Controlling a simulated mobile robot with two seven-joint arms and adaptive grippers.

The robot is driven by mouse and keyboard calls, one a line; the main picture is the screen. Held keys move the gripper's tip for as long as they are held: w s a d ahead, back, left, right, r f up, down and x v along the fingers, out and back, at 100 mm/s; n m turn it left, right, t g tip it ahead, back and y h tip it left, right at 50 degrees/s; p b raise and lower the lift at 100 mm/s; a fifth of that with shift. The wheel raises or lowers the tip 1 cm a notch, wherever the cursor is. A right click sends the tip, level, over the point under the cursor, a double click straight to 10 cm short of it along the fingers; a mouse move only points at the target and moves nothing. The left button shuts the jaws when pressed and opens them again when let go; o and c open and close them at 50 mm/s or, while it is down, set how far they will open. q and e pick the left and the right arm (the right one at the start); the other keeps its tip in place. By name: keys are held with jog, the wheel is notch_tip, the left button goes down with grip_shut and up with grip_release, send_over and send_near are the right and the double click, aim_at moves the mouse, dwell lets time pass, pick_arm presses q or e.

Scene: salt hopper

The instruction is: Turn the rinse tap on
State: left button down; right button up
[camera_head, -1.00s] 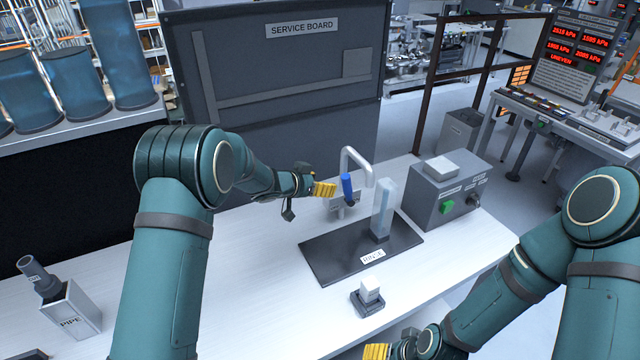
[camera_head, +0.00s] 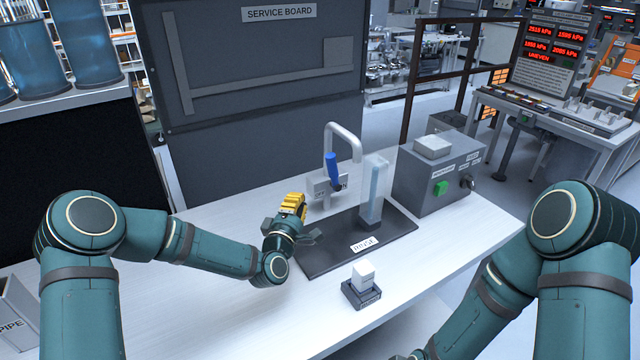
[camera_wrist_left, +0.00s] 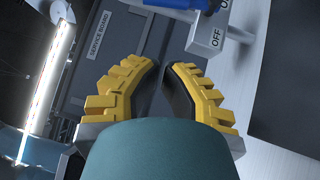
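The rinse tap (camera_head: 342,130) has a curved pale spout and a blue lever (camera_head: 333,172) at the back of the dark mat marked RINSE (camera_head: 310,257). The lever stands nearly upright, tilted slightly. In the left wrist view the blue lever (camera_wrist_left: 195,4) is cut by the top edge, above a pale block with an OFF label (camera_wrist_left: 216,38). My left gripper (camera_head: 294,200) is left of and nearer than the tap, apart from it. Its yellow fingers (camera_wrist_left: 164,68) are empty, with a narrow gap between the tips. My right gripper is out of view, below the frame.
A clear upright column (camera_head: 375,190) stands on the mat, right of the tap. A grey control box (camera_head: 420,190) with a green button is further right. A small white block on a dark base (camera_head: 362,285) sits in front. The service board (camera_head: 260,80) stands behind. Table left of the mat is bare.

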aim_at(333, 172)
pick_arm(q)
jog(key=d+x, duration=0.2)
jog(key=x, duration=1)
jog(key=shift+d+r+n, duration=0.2)
jog(key=shift+r+n, duration=0.05)
jog(key=shift+n, duration=0.05)
jog(key=shift+w+r, duration=0.1)
jog(key=shift+r, duration=0.05)
jog(key=shift+d+r+g+p, duration=0.1)
jog(key=shift+d+g+p, duration=0.1)
jog(key=shift+g+p, duration=0.15)
